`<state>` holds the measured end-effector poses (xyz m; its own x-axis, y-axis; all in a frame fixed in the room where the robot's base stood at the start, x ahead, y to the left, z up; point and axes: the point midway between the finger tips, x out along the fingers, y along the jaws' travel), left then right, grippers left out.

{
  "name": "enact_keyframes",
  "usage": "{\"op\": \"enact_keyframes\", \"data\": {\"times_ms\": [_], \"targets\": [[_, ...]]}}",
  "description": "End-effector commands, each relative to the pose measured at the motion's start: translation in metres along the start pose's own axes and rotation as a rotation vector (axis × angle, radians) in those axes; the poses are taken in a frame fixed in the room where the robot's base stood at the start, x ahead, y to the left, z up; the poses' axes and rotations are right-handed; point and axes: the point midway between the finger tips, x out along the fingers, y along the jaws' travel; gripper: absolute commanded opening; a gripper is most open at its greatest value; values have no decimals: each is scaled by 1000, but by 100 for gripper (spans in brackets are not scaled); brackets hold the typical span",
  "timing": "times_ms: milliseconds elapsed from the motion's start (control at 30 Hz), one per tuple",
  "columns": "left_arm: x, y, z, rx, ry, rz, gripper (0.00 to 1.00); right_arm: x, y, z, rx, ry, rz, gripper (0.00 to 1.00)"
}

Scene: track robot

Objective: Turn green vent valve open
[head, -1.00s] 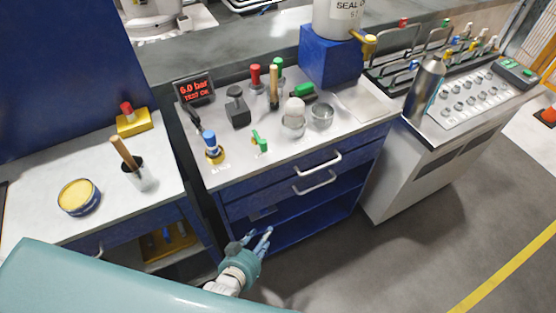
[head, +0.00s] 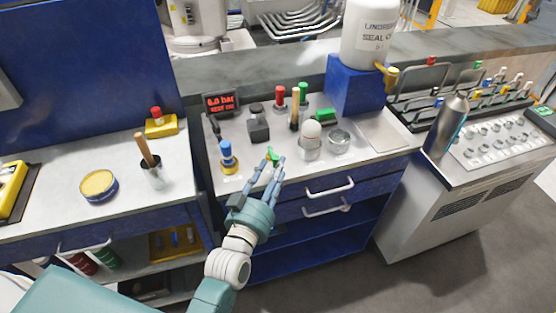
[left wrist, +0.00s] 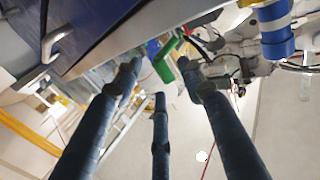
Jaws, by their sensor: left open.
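The green vent valve (head: 273,154) stands near the front edge of the workbench top, just past my left fingertips and partly hidden by them. In the left wrist view its green handle (left wrist: 166,62) shows between and beyond the finger ends. My left gripper (head: 271,173) is open and empty, fingers spread toward the valve from the front. Its three dark fingers also show in the left wrist view (left wrist: 160,78). I cannot tell whether any finger touches the handle. My right gripper is not in view.
A blue-handled valve (head: 227,156) on a yellow base stands left of the green one. Clear glass cups (head: 339,140), a white-topped jar (head: 311,138) and a red pressure display (head: 220,103) share the bench. Drawer handles (head: 330,189) project from the front below.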

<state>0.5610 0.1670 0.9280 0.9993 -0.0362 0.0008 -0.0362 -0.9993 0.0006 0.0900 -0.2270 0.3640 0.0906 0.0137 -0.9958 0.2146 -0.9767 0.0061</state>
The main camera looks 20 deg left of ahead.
Motion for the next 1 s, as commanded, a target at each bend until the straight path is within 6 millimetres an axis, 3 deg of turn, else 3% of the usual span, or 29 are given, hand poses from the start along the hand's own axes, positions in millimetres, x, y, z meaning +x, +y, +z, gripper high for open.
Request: {"op": "enact_keyframes", "data": {"times_ms": [200,567,600,800,1000], "targets": [[29,0,0,1,-1,0,40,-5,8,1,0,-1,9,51],[35,0,1,1,-2,1,40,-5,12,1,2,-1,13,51],[35,0,1,1,-2,1,38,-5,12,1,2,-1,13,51],[35,0,1,1,-1,1,0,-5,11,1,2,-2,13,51],[35,0,1,1,-1,3,0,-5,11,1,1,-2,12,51]]}}
